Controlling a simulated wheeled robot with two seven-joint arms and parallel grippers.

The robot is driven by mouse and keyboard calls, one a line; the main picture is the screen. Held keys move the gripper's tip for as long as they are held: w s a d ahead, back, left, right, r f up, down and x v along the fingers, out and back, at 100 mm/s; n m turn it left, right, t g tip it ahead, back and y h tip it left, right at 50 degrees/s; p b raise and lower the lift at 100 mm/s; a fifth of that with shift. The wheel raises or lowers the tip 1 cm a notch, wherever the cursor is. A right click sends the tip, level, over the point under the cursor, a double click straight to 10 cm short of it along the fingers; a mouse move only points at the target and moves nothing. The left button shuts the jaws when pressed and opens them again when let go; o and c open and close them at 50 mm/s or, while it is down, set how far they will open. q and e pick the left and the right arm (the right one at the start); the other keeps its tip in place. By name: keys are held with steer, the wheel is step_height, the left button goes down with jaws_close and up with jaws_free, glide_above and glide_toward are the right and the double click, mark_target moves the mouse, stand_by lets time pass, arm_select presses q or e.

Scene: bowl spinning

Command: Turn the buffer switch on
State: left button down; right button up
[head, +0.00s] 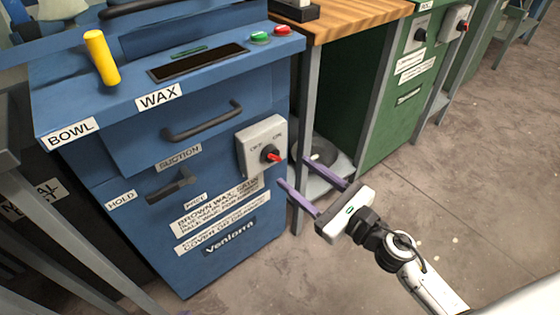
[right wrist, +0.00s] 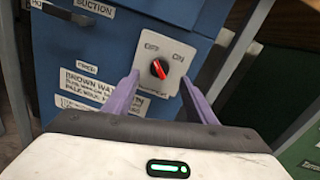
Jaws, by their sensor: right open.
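A grey switch box (head: 262,145) with a red-tipped dark rotary knob (head: 271,154) is on the front of the blue machine (head: 125,165). Its plate reads OFF at left and ON at right. In the right wrist view the red knob (right wrist: 159,69) sits between the two words; I cannot tell its exact setting. No label reading "buffer" is legible. My right gripper (head: 293,171) is open and empty, its purple fingers pointing at the switch from the lower right. In the wrist view the fingers stand either side of the knob, apparently short of it. My left gripper is not in view.
A wooden-topped bench (head: 345,18) stands right of the blue machine. Behind it a green machine (head: 395,115) carries similar switch boxes (head: 455,22). The yellow handle (head: 102,58) and drawer handle (head: 203,122) stick out. The floor (head: 470,170) at right is clear.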

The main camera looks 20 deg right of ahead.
mark_target(277, 158)
steer(key=x, duration=0.7)
steer(key=c, duration=1)
steer(key=shift+c, duration=0.2)
